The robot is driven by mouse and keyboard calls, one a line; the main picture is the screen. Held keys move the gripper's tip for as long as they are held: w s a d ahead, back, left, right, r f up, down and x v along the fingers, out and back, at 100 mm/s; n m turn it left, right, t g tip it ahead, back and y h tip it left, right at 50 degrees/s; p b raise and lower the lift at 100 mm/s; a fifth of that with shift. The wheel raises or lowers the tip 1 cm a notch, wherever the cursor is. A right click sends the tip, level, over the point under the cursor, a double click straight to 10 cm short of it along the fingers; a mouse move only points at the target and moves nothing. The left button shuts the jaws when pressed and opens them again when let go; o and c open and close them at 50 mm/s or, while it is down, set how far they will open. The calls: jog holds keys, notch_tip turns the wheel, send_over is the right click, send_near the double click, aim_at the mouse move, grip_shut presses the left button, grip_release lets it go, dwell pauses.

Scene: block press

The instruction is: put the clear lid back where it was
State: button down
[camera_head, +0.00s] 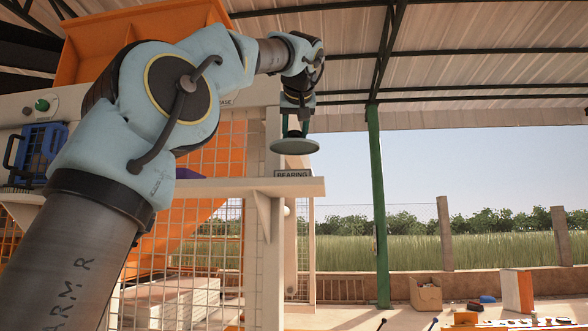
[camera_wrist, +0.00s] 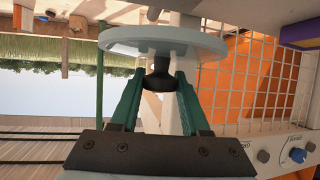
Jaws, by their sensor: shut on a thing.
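The lid (camera_head: 295,146) is a pale, greenish round disc with a dark knob in its middle. My gripper (camera_head: 295,130) is shut on that knob, and the disc hangs below it, roughly level. In the wrist view, the green fingers of my gripper (camera_wrist: 160,82) close on the dark knob from both sides, and the lid (camera_wrist: 150,42) spreads beyond the fingertips. In the head view the lid is in the air, just above the shelf edge labelled BEARING (camera_head: 293,174) in the picture. I cannot tell which spot the lid came from.
A white frame with wire mesh (camera_head: 180,290) stands below the shelf, and an orange hopper (camera_head: 140,35) is above. A blue box (camera_head: 40,150) is at the left. A green post (camera_head: 378,205) stands right of the lid. A cardboard box (camera_head: 426,294) is at lower right.

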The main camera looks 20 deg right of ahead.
jog(key=shift+f+b, duration=0.6)
jog(key=shift+f, duration=2.35)
jog(key=shift+f, duration=0.2)
jog(key=shift+c, duration=1.9)
grip_release()
jog(key=shift+r, duration=0.1)
jog(key=shift+r, duration=0.15)
jog(key=b+v, duration=0.2)
jog(key=v, duration=1)
